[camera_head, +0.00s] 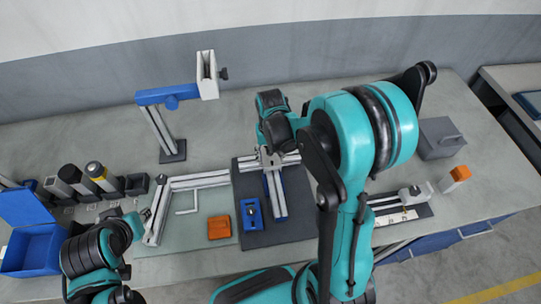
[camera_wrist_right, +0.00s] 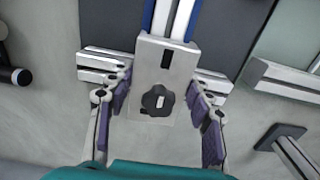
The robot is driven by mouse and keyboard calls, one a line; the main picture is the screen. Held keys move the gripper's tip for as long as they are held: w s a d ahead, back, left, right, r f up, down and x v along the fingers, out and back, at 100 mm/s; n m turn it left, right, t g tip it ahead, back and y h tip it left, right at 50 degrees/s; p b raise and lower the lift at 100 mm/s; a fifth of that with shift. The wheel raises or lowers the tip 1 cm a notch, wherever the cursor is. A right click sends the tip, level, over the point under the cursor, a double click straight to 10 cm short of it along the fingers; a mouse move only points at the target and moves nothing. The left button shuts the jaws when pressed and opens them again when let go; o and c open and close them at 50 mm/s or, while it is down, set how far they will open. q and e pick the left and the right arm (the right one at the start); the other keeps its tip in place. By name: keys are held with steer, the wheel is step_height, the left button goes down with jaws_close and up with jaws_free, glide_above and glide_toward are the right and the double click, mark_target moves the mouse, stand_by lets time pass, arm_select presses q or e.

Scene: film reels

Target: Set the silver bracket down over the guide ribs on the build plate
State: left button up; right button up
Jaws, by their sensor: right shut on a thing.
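The silver bracket (camera_head: 267,158), a pale metal block, is at the far end of the blue-sided rail (camera_head: 279,198) in the head view. In the right wrist view the bracket (camera_wrist_right: 153,58) has a black knob on its face. My right gripper (camera_wrist_right: 159,100) has its purple-padded fingers on either side of the bracket and is shut on it. The dark build plate (camera_head: 246,232) lies beneath. I cannot make out the guide ribs, or whether the bracket touches the plate. My left arm is at the lower left; its fingers are unclear.
A silver cross rail (camera_wrist_right: 215,82) runs behind the bracket. A blue block (camera_head: 251,214) and an orange block (camera_head: 219,228) lie near the front. A tall stand (camera_head: 160,130) rises at the back left. A grey box (camera_head: 440,138) stands at the right. Bare table lies behind the plate.

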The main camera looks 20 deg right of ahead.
steer(key=shift+f+b, duration=0.6)
steer(key=shift+f, duration=0.15)
steer(key=shift+s+a+f+b, duration=0.15)
steer(key=shift+s+f+b, duration=0.1)
steer(key=shift+f+b, duration=0.05)
steer(key=shift+f, duration=0.25)
steer(key=shift+c, duration=1.2)
steer(key=o, duration=1.9)
steer(key=shift+w+f, duration=0.1)
steer(key=shift+o, duration=0.2)
steer(key=shift+w, duration=0.15)
steer(key=shift+r, duration=0.25)
